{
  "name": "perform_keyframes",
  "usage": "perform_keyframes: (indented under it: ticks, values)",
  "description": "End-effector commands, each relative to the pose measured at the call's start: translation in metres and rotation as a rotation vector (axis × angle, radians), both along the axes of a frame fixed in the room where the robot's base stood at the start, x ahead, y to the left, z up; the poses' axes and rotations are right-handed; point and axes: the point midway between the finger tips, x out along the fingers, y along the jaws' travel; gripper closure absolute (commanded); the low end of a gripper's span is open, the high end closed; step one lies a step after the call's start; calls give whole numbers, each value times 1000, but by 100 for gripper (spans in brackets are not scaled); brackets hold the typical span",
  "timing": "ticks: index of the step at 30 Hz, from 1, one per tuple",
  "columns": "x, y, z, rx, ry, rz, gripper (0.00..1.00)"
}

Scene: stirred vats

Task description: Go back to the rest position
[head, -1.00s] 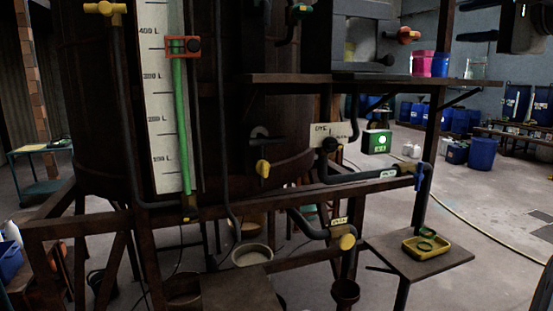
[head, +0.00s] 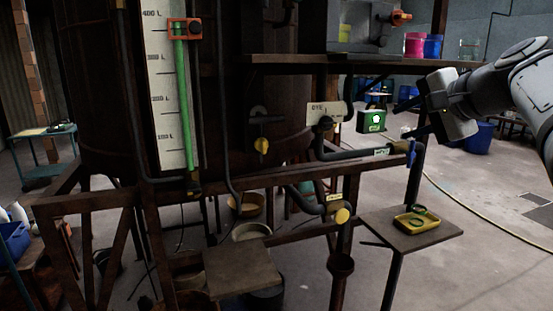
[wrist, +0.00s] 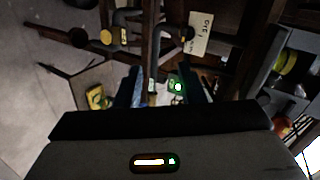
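My gripper (head: 404,119) shows at the right of the head view, at the end of my grey arm, with its fingers pointing left. In the wrist view its two dark fingers (wrist: 163,82) are apart with nothing held between them. The pipe's blue-handled valve (head: 412,154) lies below the fingers in the head view, apart from them as far as I can tell. A green box with a lit round face (head: 371,121) is left of the fingers; its glow (wrist: 178,87) shows between them in the wrist view.
A dark vat with a level gauge (head: 171,90) stands at left behind a rusty frame. A "DYE 1" sign (head: 324,112) and pipes with yellow valves (head: 342,215) are in front. A small side table (head: 440,228) holds a yellow tray (head: 416,222).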

Motion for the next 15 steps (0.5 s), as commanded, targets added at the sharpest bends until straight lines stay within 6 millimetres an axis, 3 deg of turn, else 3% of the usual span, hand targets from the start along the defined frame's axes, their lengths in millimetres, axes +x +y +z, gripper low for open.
perform_keyframes:
  ticks: [1, 5, 9, 12, 15]
  values:
    - [-6, 18, -32, -53, 58, 41, 65]
    - [-35, 54, -121, -247, 210, 167, 65]
    - [-84, 84, -212, -483, 349, 354, 65]
    - [-123, 96, -268, -654, 420, 506, 65]
    - [-158, 101, -311, -799, 468, 645, 65]
